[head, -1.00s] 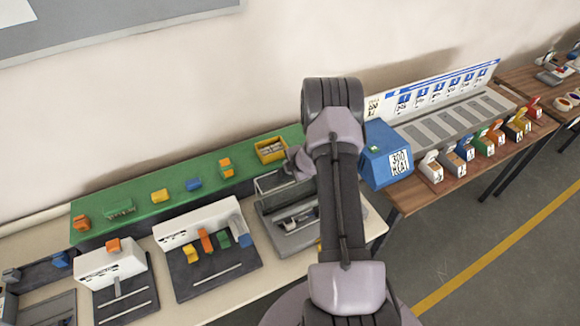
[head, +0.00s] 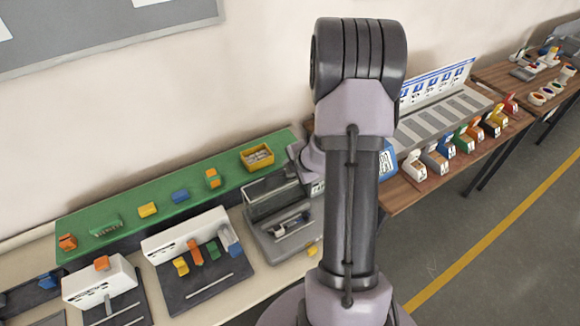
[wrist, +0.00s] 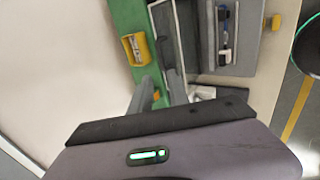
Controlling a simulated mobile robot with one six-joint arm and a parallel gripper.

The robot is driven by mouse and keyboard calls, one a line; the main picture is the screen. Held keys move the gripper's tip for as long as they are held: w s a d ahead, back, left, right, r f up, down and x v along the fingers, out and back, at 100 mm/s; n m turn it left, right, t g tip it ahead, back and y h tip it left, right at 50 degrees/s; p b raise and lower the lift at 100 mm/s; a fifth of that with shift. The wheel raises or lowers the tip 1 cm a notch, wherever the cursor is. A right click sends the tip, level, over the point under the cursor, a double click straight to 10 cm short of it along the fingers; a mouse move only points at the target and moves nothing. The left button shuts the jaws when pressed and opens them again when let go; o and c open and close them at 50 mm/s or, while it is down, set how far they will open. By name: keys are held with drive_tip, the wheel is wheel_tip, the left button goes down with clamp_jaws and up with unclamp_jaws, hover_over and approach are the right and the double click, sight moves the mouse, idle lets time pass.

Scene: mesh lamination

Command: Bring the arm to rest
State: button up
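My gripper (wrist: 162,93) shows in the wrist view as two grey fingers that stand apart. A small orange patch shows between them, and I cannot tell whether it is a thing behind them. In the head view my arm stands upright in front of the bench, and its links hide the gripper. The gripper hangs above the right part of the bench, near a grey open tray (head: 270,196) and a yellow bin (head: 257,156). The bin also shows in the wrist view (wrist: 136,49).
A green mat (head: 125,212) along the wall holds several small blocks. White and dark fixtures (head: 187,235) stand in front of it. On the right, a wooden table (head: 428,186) carries several small coloured dispensers. The grey floor (head: 480,235) at right is clear.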

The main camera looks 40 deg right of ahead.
drive_tip(key=w+a+r+n+t+y+b, duration=0.1)
drive_tip(key=w+a+r+n+y+b, duration=0.15)
drive_tip(key=a+n+b, duration=0.65)
drive_tip(key=w+a+r+n+y+b, duration=0.1)
drive_tip(key=a+r+n+y+b, duration=0.15)
drive_tip(key=a+n+b, duration=0.75)
drive_tip(key=s+a+f+n+g+y+b, duration=0.1)
drive_tip(key=s+a+f+n+b, duration=0.1)
drive_tip(key=s+a+n, duration=0.55)
drive_tip(key=s+a+f+n+g+b, duration=0.1)
drive_tip(key=s+a+f+n+b, duration=0.2)
drive_tip(key=a+n, duration=0.8)
drive_tip(key=s+d+f+n+h+b, duration=0.2)
drive_tip(key=s+d+f+n+b, duration=0.1)
drive_tip(key=s+n, duration=0.8)
drive_tip(key=n+b, duration=0.1)
drive_tip(key=n, duration=0.2)
drive_tip(key=shift+f+n+g+b, duration=0.2)
drive_tip(key=shift+n+g+b, duration=0.1)
drive_tip(key=shift+n+b, duration=0.1)
